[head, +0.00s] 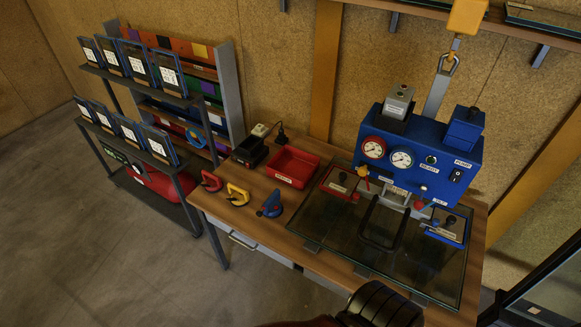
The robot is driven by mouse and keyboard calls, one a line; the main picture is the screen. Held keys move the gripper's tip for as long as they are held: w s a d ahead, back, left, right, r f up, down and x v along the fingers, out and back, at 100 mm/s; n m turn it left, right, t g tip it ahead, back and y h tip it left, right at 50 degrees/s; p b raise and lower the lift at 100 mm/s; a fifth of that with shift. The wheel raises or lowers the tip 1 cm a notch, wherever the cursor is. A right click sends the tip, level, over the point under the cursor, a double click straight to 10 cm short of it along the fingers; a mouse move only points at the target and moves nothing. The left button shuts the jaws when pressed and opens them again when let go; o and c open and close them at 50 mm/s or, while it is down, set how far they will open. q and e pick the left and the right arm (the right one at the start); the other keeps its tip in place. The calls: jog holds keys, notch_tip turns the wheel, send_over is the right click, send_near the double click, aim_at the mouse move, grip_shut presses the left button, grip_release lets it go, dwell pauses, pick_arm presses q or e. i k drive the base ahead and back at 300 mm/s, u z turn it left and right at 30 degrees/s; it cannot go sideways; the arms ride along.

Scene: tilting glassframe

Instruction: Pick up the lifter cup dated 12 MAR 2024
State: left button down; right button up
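Three small lifter cups stand in a row on the wooden table: a red one (211,181), a yellow one (237,195) and a blue one (270,204). A red pad (340,182) and a blue pad (447,226) lie at the left and right of the glass pane, each with a dark knob and a small label. No date can be read on any of them at this size. Neither gripper can be made out. A dark ribbed part, probably of my arm, shows at the bottom edge.
The glass pane (330,228) with a black handle (383,222) covers the table's right part. A blue pump unit (420,150) with gauges stands behind it. A red tray (291,166) and a black charger (250,152) sit at the back left. A shelf rack (185,170) stands left.

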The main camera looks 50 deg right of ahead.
aim_at(343, 182)
jog(key=z, duration=0.05)
jog(key=i, duration=1.05)
jog(key=z, duration=0.35)
